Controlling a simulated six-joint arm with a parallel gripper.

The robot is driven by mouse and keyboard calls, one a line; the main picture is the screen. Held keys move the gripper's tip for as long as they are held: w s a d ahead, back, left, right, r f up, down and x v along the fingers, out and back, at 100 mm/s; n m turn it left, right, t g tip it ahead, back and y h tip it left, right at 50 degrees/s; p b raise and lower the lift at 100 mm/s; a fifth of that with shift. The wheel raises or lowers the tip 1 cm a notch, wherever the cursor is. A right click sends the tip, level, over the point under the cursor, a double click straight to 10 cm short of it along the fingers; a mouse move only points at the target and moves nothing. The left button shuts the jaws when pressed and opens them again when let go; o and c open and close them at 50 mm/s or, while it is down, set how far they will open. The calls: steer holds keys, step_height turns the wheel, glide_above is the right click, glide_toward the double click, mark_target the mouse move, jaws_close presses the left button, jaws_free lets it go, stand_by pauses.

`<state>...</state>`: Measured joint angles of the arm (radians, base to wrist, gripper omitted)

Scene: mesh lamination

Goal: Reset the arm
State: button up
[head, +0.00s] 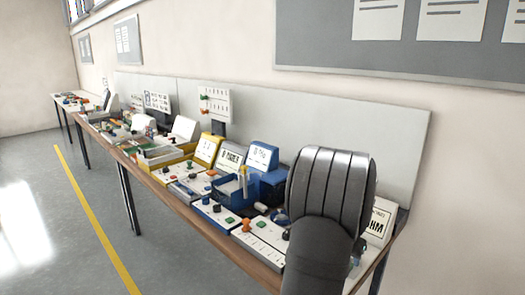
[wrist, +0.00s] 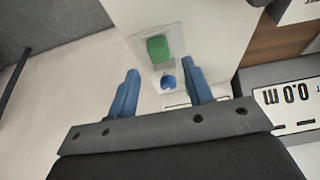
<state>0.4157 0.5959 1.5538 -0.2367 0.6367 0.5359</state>
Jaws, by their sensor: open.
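My gripper (wrist: 164,72) shows in the wrist view with its two blue fingers spread apart and nothing between them. Beyond the fingertips is a white panel (wrist: 197,28) with a green block-like part (wrist: 158,48) and a small blue knob (wrist: 168,82). I cannot tell how far the fingertips are from the panel. In the head view, my dark grey arm rises in the right foreground and hides part of the bench. The gripper itself cannot be made out there.
A long wooden bench (head: 262,273) along the wall carries several panels and boxes, including a blue box (head: 231,190) and a yellow unit (head: 206,150). A grey unit with a white label (wrist: 290,98) is right of the gripper. The floor (head: 60,215) at left is clear.

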steer(key=x, duration=0.4)
steer(key=shift+r, duration=0.1)
step_height(320, 180, up, 4)
steer(key=shift+f, duration=0.15)
steer(key=s+d+r, duration=0.6)
steer(key=s+r, duration=0.1)
steer(key=s, duration=0.2)
steer(key=w+a+f, duration=0.2)
steer(key=w+a, duration=0.2)
steer(key=w, duration=0.1)
steer(key=w+a+f, duration=0.3)
steer(key=w, duration=0.3)
steer(key=w+a+f, duration=0.3)
steer(key=w+a, duration=0.1)
steer(key=w, duration=0.2)
steer(key=shift+w+a+f, duration=0.25)
steer(key=shift+a, duration=0.1)
steer(key=shift+f, duration=0.65)
steer(key=shift+s, duration=0.1)
